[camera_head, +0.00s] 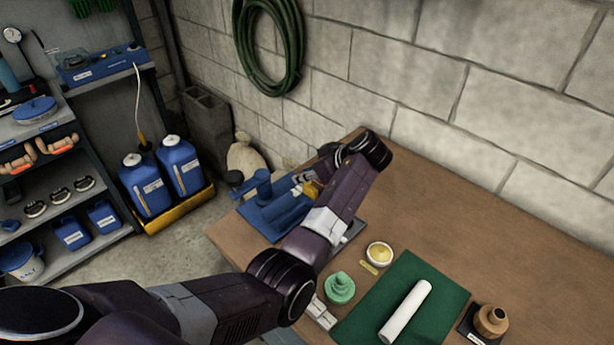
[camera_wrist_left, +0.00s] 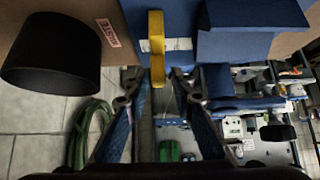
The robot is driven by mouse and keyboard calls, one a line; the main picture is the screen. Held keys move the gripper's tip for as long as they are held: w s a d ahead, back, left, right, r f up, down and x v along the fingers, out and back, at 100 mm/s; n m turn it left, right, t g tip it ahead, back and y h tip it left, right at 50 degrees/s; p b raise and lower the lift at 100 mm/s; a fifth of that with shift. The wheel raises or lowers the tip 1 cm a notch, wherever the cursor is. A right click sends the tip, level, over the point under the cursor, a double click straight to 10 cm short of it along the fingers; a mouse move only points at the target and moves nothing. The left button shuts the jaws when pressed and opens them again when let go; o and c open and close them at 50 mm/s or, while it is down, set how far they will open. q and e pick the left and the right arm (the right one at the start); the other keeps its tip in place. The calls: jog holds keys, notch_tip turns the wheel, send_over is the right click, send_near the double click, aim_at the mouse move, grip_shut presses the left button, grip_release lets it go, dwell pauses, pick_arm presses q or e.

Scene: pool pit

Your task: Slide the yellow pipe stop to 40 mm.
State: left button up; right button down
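The yellow pipe stop (camera_wrist_left: 157,48) sits against the blue fixture (camera_wrist_left: 255,18) in the left wrist view, across a white scale strip (camera_wrist_left: 180,44) whose marks are too small to read. In the head view the stop (camera_head: 312,190) is a small yellow patch, partly hidden by my left arm, beside the blue fixture (camera_head: 272,218). My left gripper (camera_wrist_left: 156,82) has its fingers apart, one on each side of the stop's near end, with gaps visible. In the head view the left gripper (camera_head: 303,182) is small and partly covered. My right gripper is not in view.
On the wooden bench (camera_head: 450,215) are a white pipe (camera_head: 406,311) on a green mat (camera_head: 440,290), a green fitting (camera_head: 340,288), a yellow-topped round tin (camera_head: 379,254) and a brown fitting (camera_head: 491,320). A black cup (camera_wrist_left: 52,55) stands near a WASTE label. A block wall borders the bench.

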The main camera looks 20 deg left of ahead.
pick_arm(q)
jog(key=shift+o, duration=0.4)
jog(key=shift+s+d+r, duration=0.1)
jog(key=shift+d+r, duration=0.25)
jog(key=shift+d, duration=0.1)
jog(key=v, duration=0.6)
jog(key=shift+s+d+r, duration=0.1)
jog(key=shift+r, duration=0.05)
